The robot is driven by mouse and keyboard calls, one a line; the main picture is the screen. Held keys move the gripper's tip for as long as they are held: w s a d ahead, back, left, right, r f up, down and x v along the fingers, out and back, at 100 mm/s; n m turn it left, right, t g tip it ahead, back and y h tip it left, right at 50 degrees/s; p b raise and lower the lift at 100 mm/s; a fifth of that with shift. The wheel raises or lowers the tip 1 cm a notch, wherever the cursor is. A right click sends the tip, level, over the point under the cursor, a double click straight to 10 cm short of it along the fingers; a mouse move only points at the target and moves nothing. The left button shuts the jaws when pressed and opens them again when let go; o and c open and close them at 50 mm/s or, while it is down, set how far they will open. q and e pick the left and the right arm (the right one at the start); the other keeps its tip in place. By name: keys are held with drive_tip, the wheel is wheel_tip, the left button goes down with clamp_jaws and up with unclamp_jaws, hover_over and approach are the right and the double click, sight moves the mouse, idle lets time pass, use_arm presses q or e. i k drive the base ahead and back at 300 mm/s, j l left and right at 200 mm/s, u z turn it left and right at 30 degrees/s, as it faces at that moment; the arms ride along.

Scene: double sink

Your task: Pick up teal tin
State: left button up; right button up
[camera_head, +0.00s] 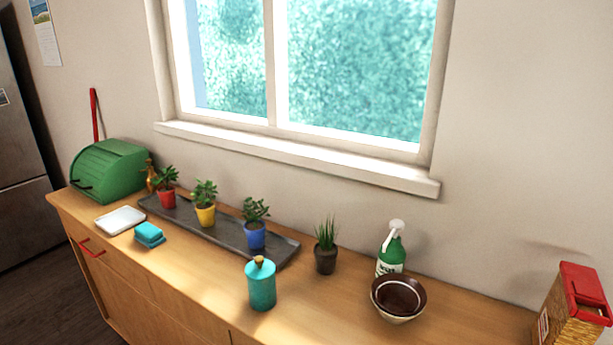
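The teal tin (262,287) is a upright cylinder with a tan knob on its lid. It stands near the front edge of the wooden counter, at the middle of the head view. It stands apart from the things around it. Neither of my grippers shows in this view.
Behind the tin, a dark tray (220,235) bears potted plants, with a dark-potted plant (326,258) to its right. Further right are a bowl (398,299), a green spray bottle (391,254) and a red-lidded box (574,312). A teal sponge-like block (149,234) lies left.

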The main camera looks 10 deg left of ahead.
sight(262, 297)
drive_tip(key=u, duration=1.45)
drive_tip(key=z, duration=0.55)
drive_tip(key=k+j+z, duration=0.1)
drive_tip(key=z, duration=0.35)
drive_tip(key=k+z, duration=0.25)
drive_tip(key=z, duration=0.2)
drive_tip(key=k+z, duration=0.2)
drive_tip(key=z, duration=0.25)
